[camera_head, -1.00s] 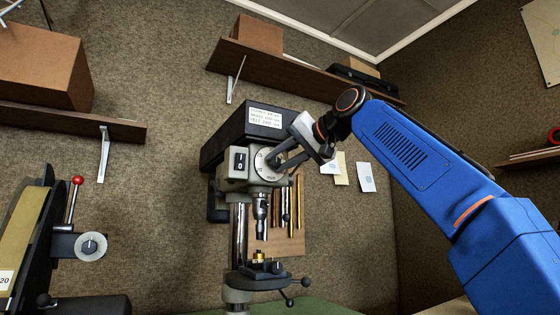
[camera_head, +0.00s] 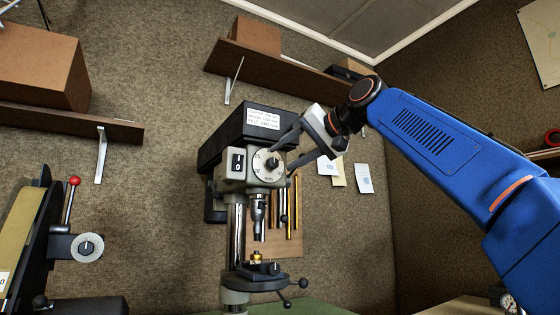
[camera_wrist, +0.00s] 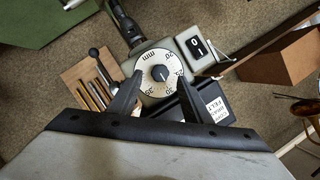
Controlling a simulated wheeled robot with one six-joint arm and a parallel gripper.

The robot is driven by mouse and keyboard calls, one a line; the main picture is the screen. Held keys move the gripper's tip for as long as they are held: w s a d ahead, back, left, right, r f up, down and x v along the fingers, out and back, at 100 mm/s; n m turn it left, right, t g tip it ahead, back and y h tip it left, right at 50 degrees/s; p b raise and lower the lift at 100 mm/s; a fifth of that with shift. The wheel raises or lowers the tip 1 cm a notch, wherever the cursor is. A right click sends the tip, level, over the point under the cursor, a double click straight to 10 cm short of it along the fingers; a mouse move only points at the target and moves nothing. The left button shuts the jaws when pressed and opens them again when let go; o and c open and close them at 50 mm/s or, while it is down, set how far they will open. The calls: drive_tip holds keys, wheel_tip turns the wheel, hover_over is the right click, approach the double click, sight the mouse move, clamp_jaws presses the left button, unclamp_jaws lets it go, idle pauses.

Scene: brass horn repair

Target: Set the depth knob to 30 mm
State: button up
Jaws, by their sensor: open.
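The depth knob (camera_head: 272,163) is a dark knob at the centre of a pale round dial on the front of the drill press head. The wrist view shows the knob (camera_wrist: 160,73) nearly centred, with the dial upside down; "mm" and several numbers show, 30 among them. I cannot tell for sure which number its mark points at. My gripper (camera_head: 288,160) is open at the right of the dial. In the wrist view its two fingers (camera_wrist: 160,88) stand apart either side of the dial, with a gap around the knob and nothing held.
The drill press (camera_head: 237,225) has a switch box (camera_head: 237,163) left of the dial and a chuck (camera_head: 258,215) below. Brass rods (camera_head: 294,208) hang behind. A grinder-like machine (camera_head: 30,240) stands at left. Wall shelves (camera_head: 300,72) are above. Open air lies right of the press.

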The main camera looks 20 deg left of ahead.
drive_tip(key=v, duration=1.3)
drive_tip(key=shift+d, duration=0.15)
drive_tip(key=s+d+f+m+h, duration=0.1)
drive_tip(key=d+f+h, duration=0.2)
drive_tip(key=d+f, duration=0.65)
drive_tip(key=d+f+m+t+h, duration=0.15)
drive_tip(key=d+f, duration=0.45)
drive_tip(key=f, duration=0.7)
drive_tip(key=s+d+f+m+h, duration=0.15)
drive_tip(key=d+f+h, duration=0.25)
drive_tip(key=d+f, duration=0.55)
drive_tip(key=s+d+f+g+h, duration=0.1)
drive_tip(key=s+d+f, duration=0.4)
drive_tip(key=f, duration=0.8)
drive_tip(key=s+d+f+g+h, duration=0.1)
drive_tip(key=s+d+f, duration=0.3)
drive_tip(key=s+f, duration=0.4)
drive_tip(key=s+d+f+g+h, duration=0.1)
drive_tip(key=s+d+f+h, duration=0.2)
drive_tip(key=f, duration=1.7)
drive_tip(key=s+d, duration=0.2)
drive_tip(key=s, duration=0.2)
drive_tip(key=shift+s+d+m, duration=0.2)
drive_tip(key=shift+d+m, duration=0.2)
drive_tip(key=shift+c, duration=0.2)
